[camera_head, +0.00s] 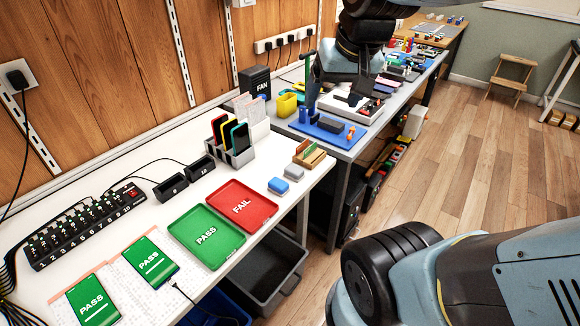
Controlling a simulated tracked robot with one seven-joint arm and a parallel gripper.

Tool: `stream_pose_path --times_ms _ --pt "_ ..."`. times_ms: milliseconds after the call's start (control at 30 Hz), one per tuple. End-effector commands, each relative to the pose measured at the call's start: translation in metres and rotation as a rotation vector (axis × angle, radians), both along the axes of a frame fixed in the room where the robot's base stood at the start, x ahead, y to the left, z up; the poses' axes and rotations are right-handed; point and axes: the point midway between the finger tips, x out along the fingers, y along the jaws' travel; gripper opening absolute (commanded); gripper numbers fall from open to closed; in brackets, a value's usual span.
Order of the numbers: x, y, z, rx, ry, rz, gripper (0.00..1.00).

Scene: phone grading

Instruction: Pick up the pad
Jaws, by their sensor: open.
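A small blue pad (279,186) lies on the white bench, right of the red tray. A grey pad-like block (294,172) lies just behind it; I cannot tell which of the two is the pad meant. My gripper (342,88) is at the top middle, open, over the far bench and well apart from both blocks. Its fingers are dark and partly blend with the things behind them. I see nothing held in it.
A green PASS tray (207,259) and red FAIL tray (262,191) lie left of the blocks. A rack of phones (233,158) and a wooden holder (309,160) stand behind. Two PASS phones (151,261) lie front left.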

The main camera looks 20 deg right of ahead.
Motion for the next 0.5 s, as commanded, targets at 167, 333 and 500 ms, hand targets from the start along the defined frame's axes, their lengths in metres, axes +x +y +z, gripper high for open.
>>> stream_pose_path --times_ms 167,333,500 --pt "0.043 0.000 -0.018 0.074 0.079 -0.093 0.98" --pt "0.081 0.000 -0.040 0.128 0.149 -0.195 0.99" --pt "0.118 0.000 -0.068 0.164 0.217 -0.302 0.99"
